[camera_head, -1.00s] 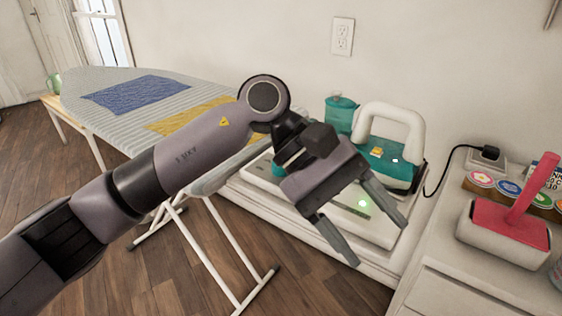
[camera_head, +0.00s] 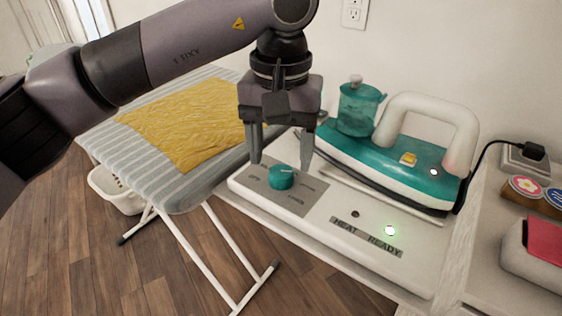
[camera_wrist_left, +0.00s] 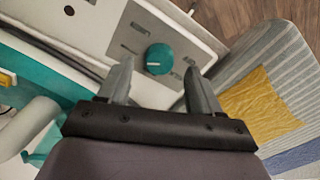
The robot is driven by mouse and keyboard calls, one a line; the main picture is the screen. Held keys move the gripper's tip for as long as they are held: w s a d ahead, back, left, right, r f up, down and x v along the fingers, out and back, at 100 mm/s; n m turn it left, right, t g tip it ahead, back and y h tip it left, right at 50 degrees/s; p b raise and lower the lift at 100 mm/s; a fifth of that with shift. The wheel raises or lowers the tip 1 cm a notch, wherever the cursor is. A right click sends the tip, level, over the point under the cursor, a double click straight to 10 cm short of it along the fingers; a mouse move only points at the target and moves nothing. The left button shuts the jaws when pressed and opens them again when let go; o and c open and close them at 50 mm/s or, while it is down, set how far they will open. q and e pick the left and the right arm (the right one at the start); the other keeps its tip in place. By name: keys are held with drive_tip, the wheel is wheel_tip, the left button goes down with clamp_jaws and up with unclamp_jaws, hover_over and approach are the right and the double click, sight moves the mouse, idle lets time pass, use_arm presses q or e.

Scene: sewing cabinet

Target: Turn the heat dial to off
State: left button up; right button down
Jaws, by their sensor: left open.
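The heat dial (camera_head: 281,177) is a round teal knob on a grey panel (camera_head: 307,200) at the left end of the white iron station (camera_head: 330,240). It also shows in the left wrist view (camera_wrist_left: 159,58), with a small pale mark on it. My left gripper (camera_head: 280,162) is open and points down over the dial. In the left wrist view its two fingers (camera_wrist_left: 160,78) reach toward the dial from either side, with nothing between them. I cannot tell whether they touch it. Labels around the dial are too blurred to read. My right gripper is not in view.
A teal and white iron (camera_head: 400,160) rests on the station, with a teal water tank (camera_head: 358,108) behind it. A green light (camera_head: 390,230) glows beside the HEAT READY label. The ironing board (camera_head: 110,150) with a yellow cloth (camera_head: 195,125) stands left.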

sight(281, 176)
use_arm(q)
wheel_tip(281, 176, down, 3)
drive_tip(key=shift+r, duration=0.15)
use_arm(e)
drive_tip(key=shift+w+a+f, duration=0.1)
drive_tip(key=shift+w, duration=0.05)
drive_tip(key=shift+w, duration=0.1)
use_arm(q)
drive_tip(key=c, duration=1)
drive_tip(key=shift+c, duration=0.2)
